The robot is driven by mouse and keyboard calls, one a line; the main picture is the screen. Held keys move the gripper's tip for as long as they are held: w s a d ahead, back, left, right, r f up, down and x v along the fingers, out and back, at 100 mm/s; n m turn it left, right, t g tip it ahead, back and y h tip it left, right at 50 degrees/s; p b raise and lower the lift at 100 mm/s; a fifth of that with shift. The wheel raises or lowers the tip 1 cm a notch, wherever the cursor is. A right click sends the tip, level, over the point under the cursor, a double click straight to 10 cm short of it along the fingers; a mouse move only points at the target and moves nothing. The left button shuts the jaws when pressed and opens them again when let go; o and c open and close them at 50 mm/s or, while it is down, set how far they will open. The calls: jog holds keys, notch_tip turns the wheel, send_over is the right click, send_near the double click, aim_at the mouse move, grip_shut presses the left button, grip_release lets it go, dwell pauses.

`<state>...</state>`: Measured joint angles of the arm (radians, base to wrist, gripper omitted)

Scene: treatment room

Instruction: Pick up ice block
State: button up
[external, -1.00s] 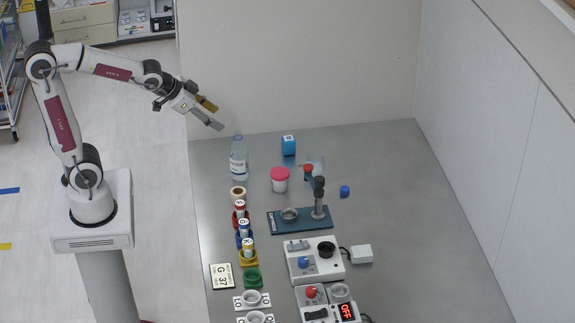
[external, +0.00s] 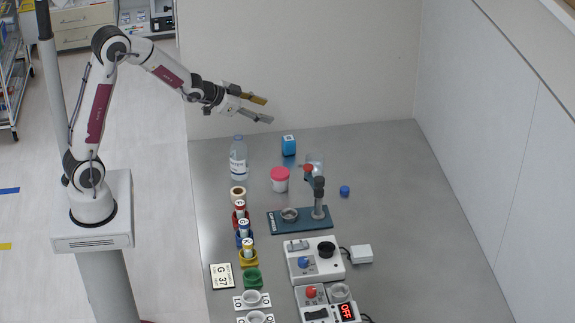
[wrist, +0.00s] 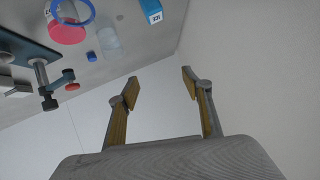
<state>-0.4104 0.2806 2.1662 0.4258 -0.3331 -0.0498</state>
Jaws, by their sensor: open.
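A small blue block (external: 289,146) with white markings, which I take for the ice block, stands at the back of the grey table. It also shows at the top edge of the wrist view (wrist: 151,11), partly cut off. My gripper (external: 266,110) is open and empty. It is in the air above the table's back left part, higher than the block and to its left in the external view. In the wrist view the two fingers (wrist: 160,85) are spread wide with nothing between them.
A clear bottle (external: 238,158) stands left of the block, and a pink-lidded jar (external: 280,180) in front of it. A clear vessel (external: 316,161) and a stand (external: 319,200) are to its right. A wall (external: 300,60) rises behind the table. The right side is bare.

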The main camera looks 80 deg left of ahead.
jog(key=t, duration=0.1)
send_over(283, 144)
jog(key=s, duration=0.4)
notch_tip(283, 144, down, 7)
jog(key=shift+n+t+h, duration=0.3)
jog(key=shift+t+h, duration=0.3)
jog(key=shift+h, duration=0.2)
jog(key=f, duration=0.7)
jog(key=shift+s+a+f, duration=0.15)
jog(key=shift+s+f, duration=0.3)
jog(key=shift+f, duration=0.3)
jog(key=shift+x, duration=1.3)
jog(key=shift+f+x, duration=0.15)
jog(key=shift+x, duration=0.7)
jog(key=shift+f+x, duration=0.2)
jog(key=shift+x, duration=1.45)
